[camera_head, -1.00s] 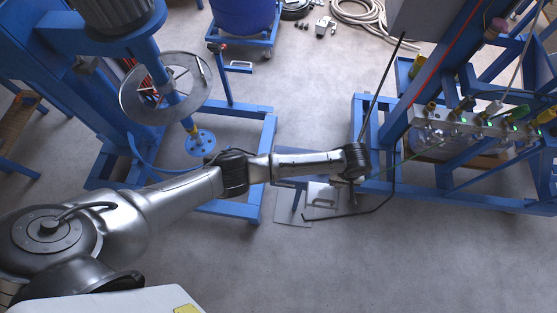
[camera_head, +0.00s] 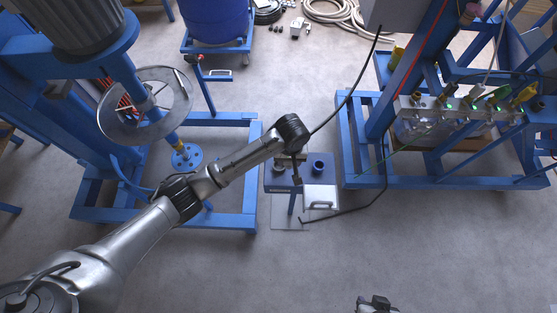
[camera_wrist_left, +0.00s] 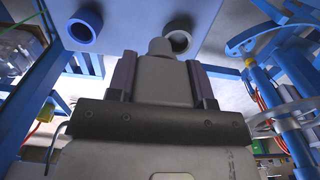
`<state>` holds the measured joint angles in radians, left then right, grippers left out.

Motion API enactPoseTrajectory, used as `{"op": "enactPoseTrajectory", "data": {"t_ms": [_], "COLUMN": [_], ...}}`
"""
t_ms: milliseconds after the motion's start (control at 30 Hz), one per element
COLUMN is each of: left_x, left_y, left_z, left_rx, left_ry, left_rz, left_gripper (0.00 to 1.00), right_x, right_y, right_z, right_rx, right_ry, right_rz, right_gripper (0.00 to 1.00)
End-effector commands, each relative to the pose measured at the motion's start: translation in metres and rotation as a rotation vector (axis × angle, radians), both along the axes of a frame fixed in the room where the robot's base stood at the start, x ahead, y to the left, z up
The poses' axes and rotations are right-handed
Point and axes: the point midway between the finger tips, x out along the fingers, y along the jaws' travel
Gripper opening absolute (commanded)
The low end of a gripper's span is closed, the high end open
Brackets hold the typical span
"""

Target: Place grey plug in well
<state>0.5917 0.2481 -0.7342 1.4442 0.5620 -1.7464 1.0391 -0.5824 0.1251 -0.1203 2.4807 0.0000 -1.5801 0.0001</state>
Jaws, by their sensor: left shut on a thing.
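My left gripper (camera_head: 297,181) is over the small blue table (camera_head: 272,187), in front of its two round wells. In the left wrist view its fingers (camera_wrist_left: 165,78) are shut on the grey plug (camera_wrist_left: 160,47), whose rounded end points at the table. The grey-rimmed well (camera_wrist_left: 178,41) is just right of the plug's end in that view, and the blue-rimmed well (camera_wrist_left: 85,25) is further left. In the head view the blue-rimmed well (camera_head: 318,165) is right of my gripper. My right gripper (camera_head: 377,304) shows only partly at the bottom edge; its jaws are unclear.
A black cable (camera_head: 345,100) runs behind my left wrist. A mixer frame (camera_head: 235,215) stands left, and a blue rack with valves (camera_head: 440,110) stands right. The front floor is open.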

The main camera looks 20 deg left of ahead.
Motion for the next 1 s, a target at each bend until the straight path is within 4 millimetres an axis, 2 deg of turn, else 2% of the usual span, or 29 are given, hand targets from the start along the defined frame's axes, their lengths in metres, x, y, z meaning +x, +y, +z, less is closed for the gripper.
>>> {"op": "enactPoseTrajectory", "data": {"t_ms": [100, 300, 467, 733, 1000], "left_x": [0.005, 0.010, 0.011, 0.010, 0.011], "left_y": [0.020, 0.036, 0.039, 0.039, 0.039], "left_z": [-0.012, -0.022, -0.028, -0.060, -0.064], "left_rx": [0.001, 0.000, -0.001, 0.001, -0.001], "left_ry": [-0.001, 0.000, -0.001, 0.000, -0.003], "left_rz": [0.002, 0.000, -0.001, -0.001, -0.001], "left_gripper": [0.16, 0.16, 0.16, 0.16, 0.16], "right_x": [0.000, 0.000, 0.001, 0.001, 0.001], "right_y": [0.000, 0.000, 0.001, 0.002, 0.002], "right_z": [-0.001, -0.001, -0.002, -0.004, -0.004], "right_rx": [0.000, 0.000, 0.002, 0.007, 0.009], "right_ry": [0.000, 0.000, -0.001, -0.002, -0.002], "right_rz": [0.000, 0.000, -0.002, -0.005, -0.006], "right_gripper": [0.38, 0.38, 0.38, 0.38, 0.38]}}
